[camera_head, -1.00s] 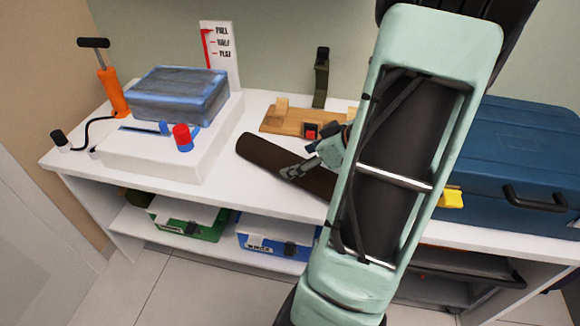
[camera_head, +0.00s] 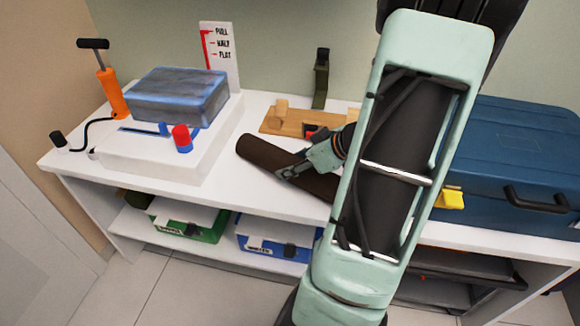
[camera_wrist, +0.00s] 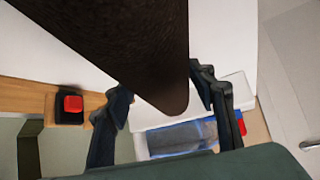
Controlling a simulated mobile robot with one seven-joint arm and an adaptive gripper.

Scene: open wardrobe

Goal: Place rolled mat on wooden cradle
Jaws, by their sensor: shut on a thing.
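The rolled mat (camera_head: 268,156) is a dark brown cylinder. It lies slantwise at the front of the white counter, and its right end is hidden behind my arm. It also fills the upper middle of the wrist view (camera_wrist: 130,40). My gripper (camera_head: 287,173) is shut on the mat, with one finger on each side of it in the wrist view (camera_wrist: 160,95). The wooden cradle (camera_head: 283,125) is a light wood base with raised end blocks. It stands behind the mat, apart from it, and its right part is hidden by my arm.
A black block with a red top (camera_wrist: 71,106) is at the cradle. A white case with a blue-grey block (camera_head: 178,95) stands left, beside an orange pump (camera_head: 112,95). A blue case (camera_head: 520,160) fills the right. A dark green upright object (camera_head: 321,80) stands behind the cradle.

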